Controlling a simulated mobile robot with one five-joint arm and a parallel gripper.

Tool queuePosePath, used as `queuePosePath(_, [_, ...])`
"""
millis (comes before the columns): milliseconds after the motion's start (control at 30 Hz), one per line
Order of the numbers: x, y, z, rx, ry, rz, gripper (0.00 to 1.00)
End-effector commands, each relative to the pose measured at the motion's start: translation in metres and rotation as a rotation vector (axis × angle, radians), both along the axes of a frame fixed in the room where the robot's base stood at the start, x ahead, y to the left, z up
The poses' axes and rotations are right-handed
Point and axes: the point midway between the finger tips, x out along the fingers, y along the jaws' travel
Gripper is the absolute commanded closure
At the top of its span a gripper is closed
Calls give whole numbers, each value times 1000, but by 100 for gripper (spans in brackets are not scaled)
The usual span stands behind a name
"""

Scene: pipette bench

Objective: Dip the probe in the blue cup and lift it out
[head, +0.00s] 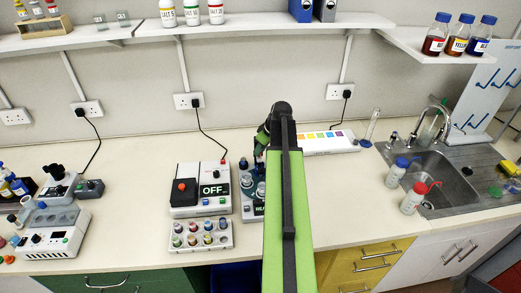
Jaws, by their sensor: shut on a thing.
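My gripper (259,161) shows small and dark beyond the left side of my green arm, over a dark device with round cups (251,208) on the bench. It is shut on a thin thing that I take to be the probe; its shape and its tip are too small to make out. I cannot tell whether it is inside a cup. My arm hides the right part of the device. I cannot pick out the blue cup with certainty among the small cups there.
A white box reading OFF with a red knob (183,190) stands left of the device. A rack of small coloured-top jars (200,235) is in front of it. A colour strip tray (328,142) lies behind to the right. The bench right of my arm is clear up to two wash bottles (413,198).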

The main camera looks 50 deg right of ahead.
Motion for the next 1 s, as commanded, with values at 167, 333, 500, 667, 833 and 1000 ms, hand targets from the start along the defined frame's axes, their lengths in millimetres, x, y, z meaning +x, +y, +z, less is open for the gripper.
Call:
queuePosePath(167, [0, 0, 23, 0, 0, 0, 100])
queuePosePath(333, [0, 0, 54, 0, 0, 0, 100])
queuePosePath(500, [0, 0, 58, 0, 0, 0, 100])
queuePosePath(667, [1, 0, 56, -1, -2, 0, 100])
queuePosePath(833, [1, 0, 56, -1, -2, 0, 67])
queuePosePath(1000, [1, 0, 56, 0, -1, 1, 67])
